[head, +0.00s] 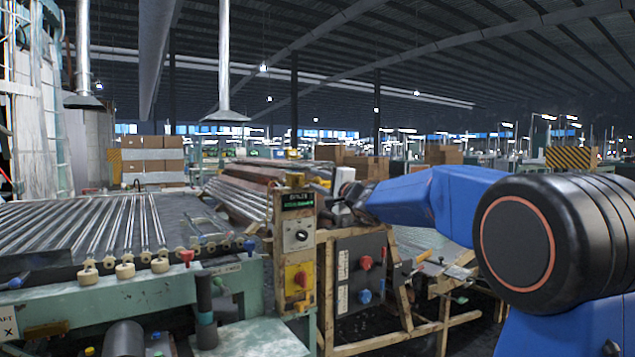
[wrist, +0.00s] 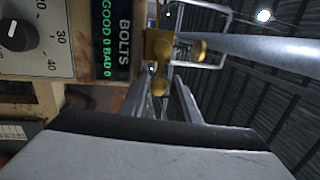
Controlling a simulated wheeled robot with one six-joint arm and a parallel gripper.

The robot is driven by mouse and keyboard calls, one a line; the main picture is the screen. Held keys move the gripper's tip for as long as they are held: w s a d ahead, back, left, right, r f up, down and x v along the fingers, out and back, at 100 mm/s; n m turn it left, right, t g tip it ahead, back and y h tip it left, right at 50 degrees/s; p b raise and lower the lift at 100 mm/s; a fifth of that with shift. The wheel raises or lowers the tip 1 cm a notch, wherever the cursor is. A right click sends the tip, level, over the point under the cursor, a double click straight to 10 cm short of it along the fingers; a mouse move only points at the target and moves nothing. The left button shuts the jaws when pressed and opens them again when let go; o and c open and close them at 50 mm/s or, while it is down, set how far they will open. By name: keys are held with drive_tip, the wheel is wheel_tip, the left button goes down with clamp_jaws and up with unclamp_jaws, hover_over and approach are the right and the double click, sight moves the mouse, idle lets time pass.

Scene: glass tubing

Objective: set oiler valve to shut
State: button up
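A brass valve (wrist: 158,62), which looks like the oiler valve, sits beside the green BOLTS counter display in the wrist view. It has a rounded knob or lever end toward me; its exact setting is hard to read. A small brassy part (head: 295,180) on top of the control post in the head view appears to be the same valve. My gripper (wrist: 162,88) points at it, with two grey fingers apart and the brass end near or between their tips. I cannot tell whether they touch it.
The control post (head: 309,262) carries a display, a dial (head: 298,235) and a yellow switch box (head: 299,286). A dark panel (head: 362,267) with red and blue knobs stands right of it. A roller bed (head: 85,232) with glass tubes lies left. A metal pipe (wrist: 260,48) crosses the wrist view.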

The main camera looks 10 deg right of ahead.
drive_tip(key=shift+w+f, duration=0.1)
drive_tip(key=shift+f, duration=0.15)
